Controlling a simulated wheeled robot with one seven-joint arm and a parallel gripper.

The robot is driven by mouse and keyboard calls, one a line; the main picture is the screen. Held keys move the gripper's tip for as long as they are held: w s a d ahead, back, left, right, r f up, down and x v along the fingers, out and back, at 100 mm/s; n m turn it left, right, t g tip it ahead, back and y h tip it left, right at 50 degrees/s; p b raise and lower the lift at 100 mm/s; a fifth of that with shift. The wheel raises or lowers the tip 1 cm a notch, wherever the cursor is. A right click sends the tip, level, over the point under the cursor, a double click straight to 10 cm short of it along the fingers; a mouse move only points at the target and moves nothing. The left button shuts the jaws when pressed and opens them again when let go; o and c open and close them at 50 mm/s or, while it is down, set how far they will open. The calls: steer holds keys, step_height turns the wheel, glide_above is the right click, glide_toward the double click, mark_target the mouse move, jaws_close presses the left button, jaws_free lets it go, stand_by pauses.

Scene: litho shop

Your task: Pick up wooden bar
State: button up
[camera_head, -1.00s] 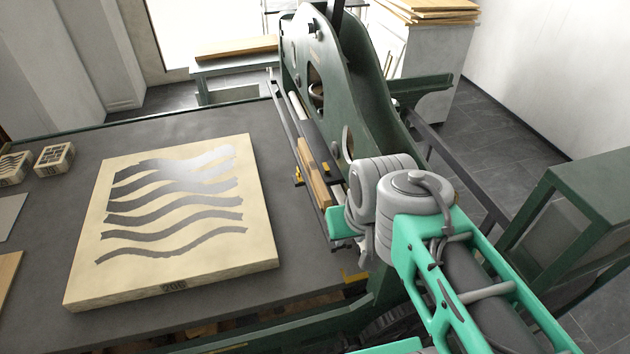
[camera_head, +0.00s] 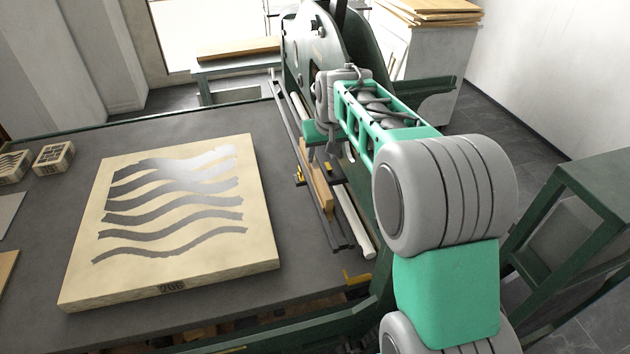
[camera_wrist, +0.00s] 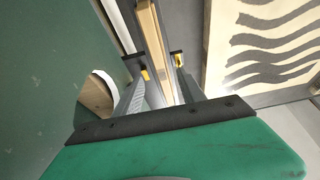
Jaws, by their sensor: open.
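The wooden bar (camera_head: 319,188) is a narrow light-brown strip lying lengthwise along the side of the green press, beside the dark rails. It also shows in the wrist view (camera_wrist: 152,38), running from the top edge down between my fingers. My gripper (camera_wrist: 156,64) is open, with one finger on each side of the bar in that view. In the head view my gripper (camera_head: 323,154) is over the far part of the bar and hides some of it. I cannot tell whether the fingers touch the bar or are still above it.
The green press frame (camera_head: 302,55) rises close beside my gripper. Small carved blocks (camera_head: 54,157) sit at left. A white roller or pipe (camera_head: 354,220) runs near the bar.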

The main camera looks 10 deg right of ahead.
glide_toward(315, 165)
steer(key=x, duration=0.2)
steer(key=shift+w+d+f, duration=0.1)
steer(key=shift+f, duration=0.15)
steer(key=p+x, duration=0.2)
steer(key=x, duration=0.5)
steer(key=shift+f, duration=0.1)
steer(key=shift+c, duration=0.5)
jaws_close()
